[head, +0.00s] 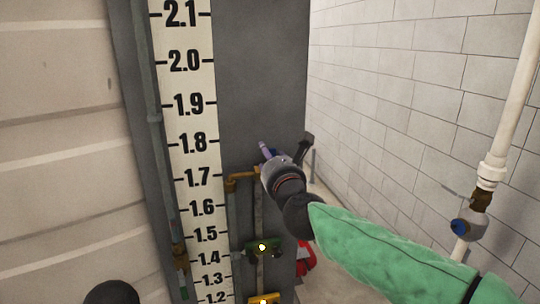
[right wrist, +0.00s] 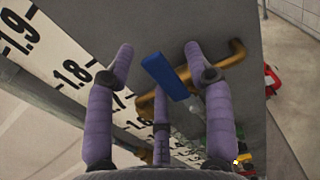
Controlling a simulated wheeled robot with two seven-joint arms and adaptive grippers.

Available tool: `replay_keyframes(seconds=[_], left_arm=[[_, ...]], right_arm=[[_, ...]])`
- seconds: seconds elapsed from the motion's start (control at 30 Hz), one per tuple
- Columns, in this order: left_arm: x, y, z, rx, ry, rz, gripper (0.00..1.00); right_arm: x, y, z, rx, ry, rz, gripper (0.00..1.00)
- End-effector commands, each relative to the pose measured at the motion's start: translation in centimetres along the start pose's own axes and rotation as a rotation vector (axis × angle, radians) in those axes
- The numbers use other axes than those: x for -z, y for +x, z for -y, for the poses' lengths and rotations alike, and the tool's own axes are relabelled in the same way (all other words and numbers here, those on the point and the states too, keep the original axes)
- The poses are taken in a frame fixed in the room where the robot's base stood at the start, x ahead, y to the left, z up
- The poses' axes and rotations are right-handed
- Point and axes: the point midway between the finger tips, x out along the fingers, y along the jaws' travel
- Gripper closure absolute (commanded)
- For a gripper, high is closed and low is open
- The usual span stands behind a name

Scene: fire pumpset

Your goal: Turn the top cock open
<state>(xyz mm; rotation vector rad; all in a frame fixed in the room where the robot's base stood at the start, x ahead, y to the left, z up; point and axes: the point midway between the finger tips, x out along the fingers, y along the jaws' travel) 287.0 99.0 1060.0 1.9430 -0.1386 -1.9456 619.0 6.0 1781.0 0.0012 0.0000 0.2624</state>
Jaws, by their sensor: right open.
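The top cock shows as a blue lever handle (right wrist: 164,77) with brass pipework (right wrist: 236,68) behind it in the right wrist view. In the head view its brass pipe (head: 241,176) juts from the dark panel near the 1.7 mark, and the handle is hidden by my gripper. My right gripper (head: 272,158) is at the cock. In the right wrist view, the purple fingers of my right gripper (right wrist: 158,58) are spread open, with the blue handle between them. Contact cannot be told. My left gripper is out of view.
A numbered level scale (head: 187,110) runs beside the cock on the dark panel. Below are a green fitting (head: 263,246), a yellow fitting (head: 264,298) and a red object (head: 305,258). A white pipe (head: 512,100) with a blue-handled valve (head: 462,227) stands at the right, before a brick wall.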

Motion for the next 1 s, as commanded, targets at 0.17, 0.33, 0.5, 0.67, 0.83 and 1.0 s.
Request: replay_keyframes(seconds=[0.17, 0.33, 0.5, 0.67, 0.83, 1.0], left_arm=[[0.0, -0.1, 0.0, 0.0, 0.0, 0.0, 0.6], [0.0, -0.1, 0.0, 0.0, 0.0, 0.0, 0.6], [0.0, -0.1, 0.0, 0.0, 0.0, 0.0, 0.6], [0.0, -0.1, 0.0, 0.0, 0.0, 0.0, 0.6], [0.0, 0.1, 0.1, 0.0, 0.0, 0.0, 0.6], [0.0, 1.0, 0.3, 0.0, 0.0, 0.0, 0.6]], right_arm=[[0.1, 0.4, 0.0, 0.0, -0.001, 0.0, 0.47], [0.1, 0.4, 0.0, 0.0, -0.001, 0.0, 0.47], [0.1, 0.4, 0.0, 0.0, -0.001, 0.0, 0.92], [0.1, 0.4, 0.0, 0.0, -0.001, 0.0, 1.0], [0.1, 0.3, 0.1, 0.001, 0.011, 0.0, 1.0], [0.2, 0.4, 0.5, 0.001, 0.064, 0.001, 1.0]])
